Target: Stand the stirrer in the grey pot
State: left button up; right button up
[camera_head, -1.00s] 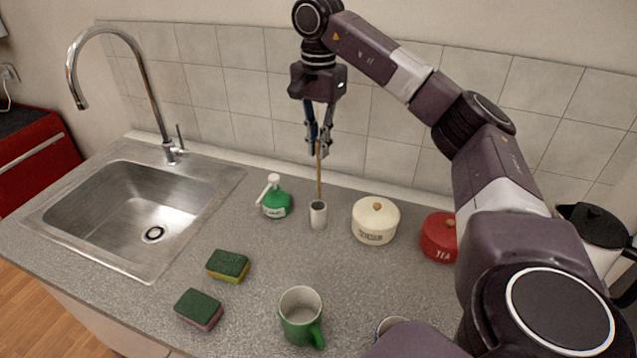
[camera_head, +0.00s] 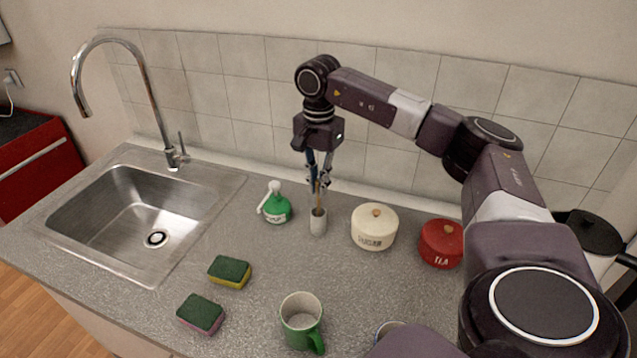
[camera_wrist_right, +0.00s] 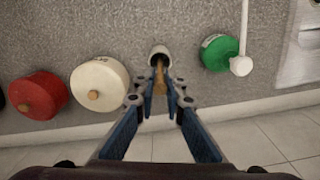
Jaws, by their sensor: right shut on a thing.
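The stirrer is a thin wooden stick (camera_head: 318,197) standing upright, its lower end inside the mouth of the small grey pot (camera_head: 318,224). My right gripper (camera_head: 319,186) is just above the pot, pointing down and shut on the stirrer's upper part. In the right wrist view, the stirrer (camera_wrist_right: 160,74) runs from between the fingertips (camera_wrist_right: 160,92) into the pot's opening (camera_wrist_right: 159,52). The stirrer's bottom end is hidden inside the pot. My left gripper is not in view.
A green bottle (camera_head: 276,208) stands left of the pot. A cream lidded jar (camera_head: 374,231) and a red tea jar (camera_head: 441,245) stand to its right. Two sponges (camera_head: 230,271) (camera_head: 201,314) and a green mug (camera_head: 301,326) are nearer. The sink (camera_head: 125,215) is at the left.

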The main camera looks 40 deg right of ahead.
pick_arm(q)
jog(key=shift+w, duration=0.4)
pick_arm(e)
jog(key=o, duration=0.8)
jog(key=shift+c, duration=0.2)
notch_tip(320, 180, up, 11)
jog(key=shift+f+b, duration=0.15)
jog(key=shift+b, duration=0.2)
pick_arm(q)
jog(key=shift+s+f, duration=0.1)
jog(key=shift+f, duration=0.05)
pick_arm(e)
jog(key=shift+r, duration=0.75)
